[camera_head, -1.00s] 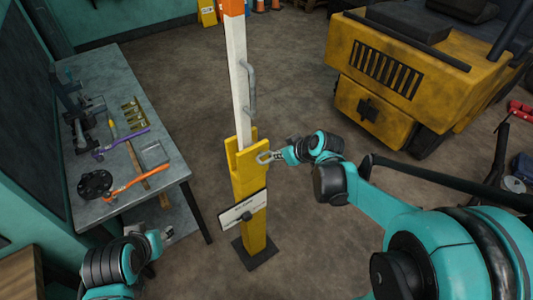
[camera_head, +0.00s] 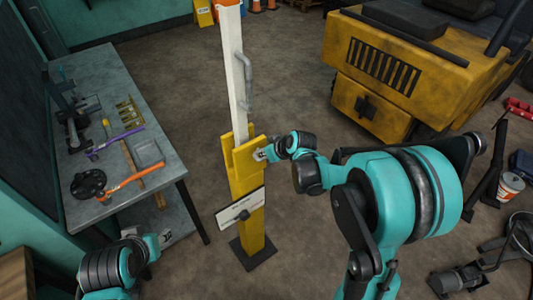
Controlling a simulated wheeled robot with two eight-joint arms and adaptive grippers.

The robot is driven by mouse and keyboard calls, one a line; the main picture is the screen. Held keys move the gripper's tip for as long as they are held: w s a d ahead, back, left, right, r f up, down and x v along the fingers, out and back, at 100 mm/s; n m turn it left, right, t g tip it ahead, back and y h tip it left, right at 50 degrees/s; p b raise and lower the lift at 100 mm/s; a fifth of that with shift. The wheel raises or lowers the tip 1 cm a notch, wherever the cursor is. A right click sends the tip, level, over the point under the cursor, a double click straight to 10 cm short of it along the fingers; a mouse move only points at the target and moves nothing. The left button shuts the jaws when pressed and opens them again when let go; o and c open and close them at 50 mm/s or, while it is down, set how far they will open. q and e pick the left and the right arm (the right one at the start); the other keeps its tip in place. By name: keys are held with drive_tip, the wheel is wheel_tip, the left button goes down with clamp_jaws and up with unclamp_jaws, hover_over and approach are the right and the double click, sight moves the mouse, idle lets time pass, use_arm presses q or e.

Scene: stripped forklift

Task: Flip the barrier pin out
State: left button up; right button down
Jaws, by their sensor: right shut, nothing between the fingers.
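The barrier is a white arm (camera_head: 234,75) standing upright in a yellow post (camera_head: 249,185) with a forked top. A grey handle (camera_head: 247,85) is fixed to the arm's right side. My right gripper (camera_head: 260,155) is shut and empty, its tips at the right face of the post's fork. Whether they touch it I cannot tell. I cannot make out the pin; the gripper covers that part of the fork. My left gripper (camera_head: 166,239) is low at the left, away from the post; its fingers are too small to read.
A grey workbench (camera_head: 113,79) with tools stands at the left. A white sign (camera_head: 240,208) is on the post's front. The yellow forklift (camera_head: 395,75) is at the back right. Floor between post and forklift is clear.

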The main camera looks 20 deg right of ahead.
use_arm(q)
drive_tip(key=shift+a, duration=0.1)
use_arm(e)
drive_tip(key=s+d, duration=0.2)
drive_tip(key=s, duration=0.4)
drive_tip(key=shift+s+d, duration=0.15)
drive_tip(key=shift+s, duration=0.2)
use_arm(q)
drive_tip(key=shift+r, duration=0.1)
